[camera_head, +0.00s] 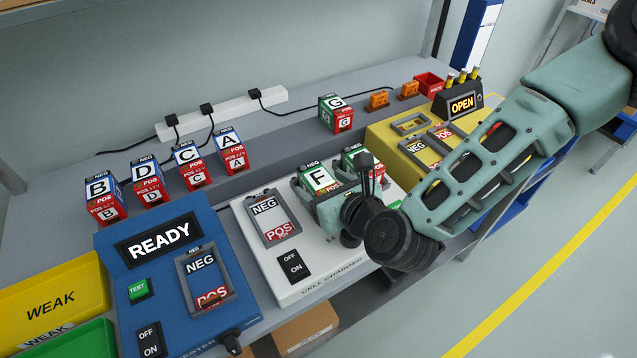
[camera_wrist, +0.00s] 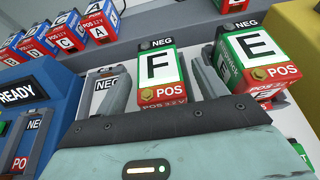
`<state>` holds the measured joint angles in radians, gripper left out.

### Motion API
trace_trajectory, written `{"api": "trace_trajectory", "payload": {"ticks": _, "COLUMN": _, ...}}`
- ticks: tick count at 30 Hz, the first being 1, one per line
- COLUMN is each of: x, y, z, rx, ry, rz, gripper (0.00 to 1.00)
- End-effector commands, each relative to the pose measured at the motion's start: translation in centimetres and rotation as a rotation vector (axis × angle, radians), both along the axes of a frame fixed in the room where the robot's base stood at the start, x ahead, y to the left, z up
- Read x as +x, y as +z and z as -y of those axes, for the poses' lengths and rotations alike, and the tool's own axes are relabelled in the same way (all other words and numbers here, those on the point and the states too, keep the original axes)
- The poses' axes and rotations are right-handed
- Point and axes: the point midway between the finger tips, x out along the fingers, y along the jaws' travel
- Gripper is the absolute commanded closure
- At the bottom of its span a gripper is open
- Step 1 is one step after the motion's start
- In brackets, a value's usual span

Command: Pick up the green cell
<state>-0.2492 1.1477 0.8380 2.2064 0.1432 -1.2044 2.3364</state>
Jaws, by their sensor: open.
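Three cells have green and red casings. Cell F (camera_head: 318,178) stands in a middle bay of the white cell charger (camera_head: 257,228). Cell E (camera_head: 353,160) stands in the bay to its right, partly hidden by my arm in the head view. Cell G (camera_head: 336,113) stands on the grey ledge behind. In the wrist view, my gripper (camera_wrist: 160,72) is open, with one finger on each side of cell F (camera_wrist: 160,78). Its right finger lies between F and cell E (camera_wrist: 255,60). I cannot tell whether either finger touches F.
Blue-and-red cells B (camera_head: 102,197), D, C and A stand in a row on the left. A blue tester (camera_head: 184,275) reads READY. A yellow unit (camera_head: 385,135) with an OPEN sign (camera_head: 462,105) stands at right. Yellow WEAK bin (camera_head: 50,300) is at front left. The charger's left bay is empty.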

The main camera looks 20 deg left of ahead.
Motion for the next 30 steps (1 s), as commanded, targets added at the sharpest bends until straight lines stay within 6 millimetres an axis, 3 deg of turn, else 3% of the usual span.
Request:
{"api": "trace_trajectory", "payload": {"ticks": 6, "x": 1.4, "y": -0.8, "z": -1.6, "rx": -0.001, "ry": 0.000, "rz": 0.001, "gripper": 0.29}}
{"api": "trace_trajectory", "payload": {"ticks": 13, "x": 1.5, "y": -1.0, "z": -1.7, "rx": 0.000, "ry": 0.000, "rz": 0.000, "gripper": 0.29}}
{"api": "trace_trajectory", "payload": {"ticks": 21, "x": 1.5, "y": -0.8, "z": -1.8, "rx": 0.002, "ry": 0.000, "rz": 0.003, "gripper": 0.96}}
{"api": "trace_trajectory", "payload": {"ticks": 30, "x": 1.5, "y": -0.2, "z": -1.7, "rx": 0.003, "ry": -0.001, "rz": 0.003, "gripper": 0.96}}
